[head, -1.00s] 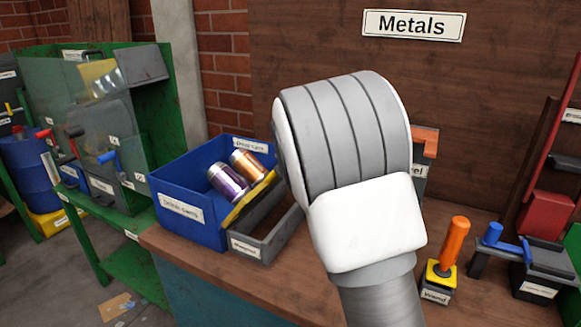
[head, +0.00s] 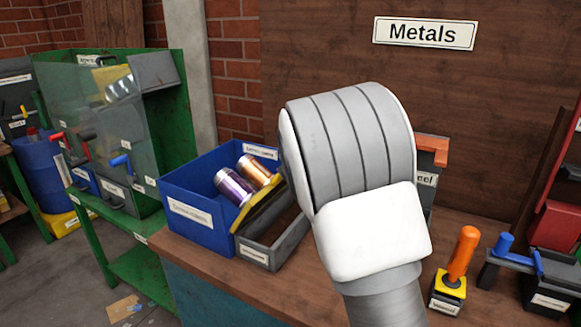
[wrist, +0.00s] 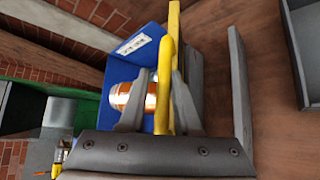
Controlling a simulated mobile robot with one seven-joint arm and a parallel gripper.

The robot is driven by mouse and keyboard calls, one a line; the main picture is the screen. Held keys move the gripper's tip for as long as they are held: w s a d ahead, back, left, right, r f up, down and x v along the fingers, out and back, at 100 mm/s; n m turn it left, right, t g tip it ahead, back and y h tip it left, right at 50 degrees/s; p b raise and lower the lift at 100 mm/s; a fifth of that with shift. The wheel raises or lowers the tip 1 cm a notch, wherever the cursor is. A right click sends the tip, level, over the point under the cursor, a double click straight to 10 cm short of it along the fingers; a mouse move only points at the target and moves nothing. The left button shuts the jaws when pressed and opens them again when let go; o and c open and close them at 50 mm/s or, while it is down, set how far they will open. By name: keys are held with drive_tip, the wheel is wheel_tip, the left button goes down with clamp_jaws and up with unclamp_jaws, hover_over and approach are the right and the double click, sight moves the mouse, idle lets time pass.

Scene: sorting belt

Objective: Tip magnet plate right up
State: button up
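The magnet plate seems to be the piece with the yellow bar (head: 258,205) between the blue bin (head: 192,215) and the grey tray (head: 262,253) in the head view. In the wrist view a yellow handle (wrist: 165,85) stands between the fingers of my gripper (wrist: 162,82). The fingers are apart, with a gap visible on the handle's left; the right finger is very close to it, and contact is unclear. My gripper is hidden in the head view.
An orange can (head: 254,169) and a purple can (head: 234,186) lie in the blue bin. An orange-handled lever (head: 463,252) and a blue-handled box (head: 548,262) stand at the right. A green rack (head: 175,110) stands left. The bench front (head: 300,306) has bare wood.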

drive_tip(key=o, duration=0.3)
drive_tip(key=shift+a, duration=0.1)
drive_tip(key=shift+s, duration=0.25)
drive_tip(key=b+v, duration=0.8)
drive_tip(key=v, duration=0.9)
drive_tip(key=shift+r, duration=0.15)
drive_tip(key=shift+w, duration=0.1)
